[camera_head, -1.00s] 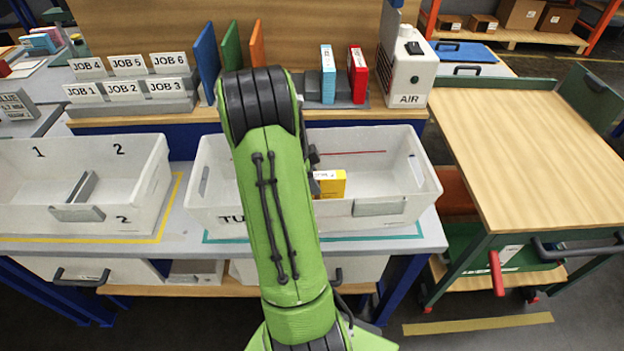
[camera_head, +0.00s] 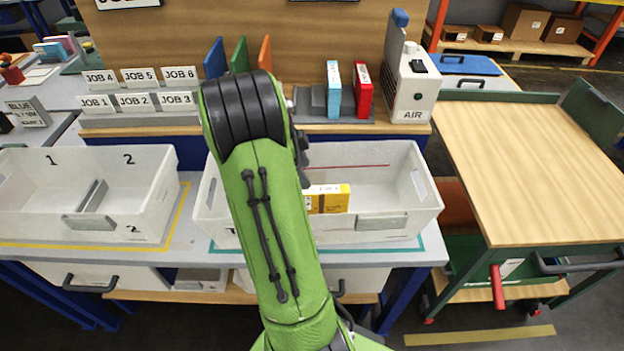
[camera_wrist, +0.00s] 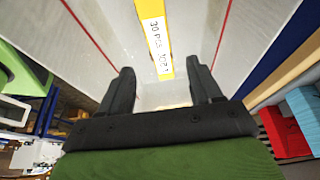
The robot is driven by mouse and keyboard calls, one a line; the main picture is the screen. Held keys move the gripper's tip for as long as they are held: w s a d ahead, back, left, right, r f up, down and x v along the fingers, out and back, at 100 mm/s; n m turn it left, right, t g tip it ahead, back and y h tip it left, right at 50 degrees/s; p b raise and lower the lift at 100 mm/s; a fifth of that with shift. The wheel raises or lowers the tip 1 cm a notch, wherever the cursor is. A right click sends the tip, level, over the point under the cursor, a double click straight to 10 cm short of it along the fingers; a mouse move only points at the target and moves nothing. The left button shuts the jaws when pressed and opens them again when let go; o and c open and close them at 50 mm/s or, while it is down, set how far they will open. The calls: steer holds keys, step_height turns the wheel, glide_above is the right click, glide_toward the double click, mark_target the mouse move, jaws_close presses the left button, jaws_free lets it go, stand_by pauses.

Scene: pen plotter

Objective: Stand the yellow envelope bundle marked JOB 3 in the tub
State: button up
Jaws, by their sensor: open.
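The yellow envelope bundle (camera_head: 328,200) is inside the white tub (camera_head: 380,238), near its front wall, and appears upright on edge. In the wrist view the bundle (camera_wrist: 154,35) shows a white label strip along its top; its print is too small to read surely. My gripper (camera_wrist: 163,88) is open, its two dark fingers apart with nothing between them. The bundle lies beyond the fingertips, apart from them. In the head view my green arm hides most of the gripper and the tub's left part.
A divided white bin (camera_head: 85,230) stands left of the tub. Behind are JOB label blocks (camera_head: 140,103), coloured dividers, a blue box (camera_head: 333,90), a red box (camera_head: 362,90) and an AIR unit (camera_head: 412,90). A wood-topped cart (camera_head: 530,160) stands right.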

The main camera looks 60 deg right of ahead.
steer(key=w+a+r+n+t, duration=0.2)
steer(key=a+r+n+t, duration=0.1)
steer(key=a+r+n, duration=0.5)
steer(key=w+a+r+n+t, duration=0.2)
steer(key=w+a+r+n, duration=0.3)
steer(key=a, duration=0.6)
steer(key=s+a+n+t+y, duration=0.1)
steer(key=s+a+n+t, duration=0.1)
steer(key=s+a+n, duration=0.3)
steer(key=s+a+f+n+t+y, duration=0.1)
steer(key=s+a+n, duration=0.4)
steer(key=a+n, duration=0.5)
steer(key=shift+s+a+f+n+t, duration=0.3)
steer(key=shift+n+t, duration=0.4)
steer(key=shift+n, duration=0.4)
steer(key=shift+r, duration=0.15)
step_height(320, 180, up, 5)
steer(key=p, duration=0.5)
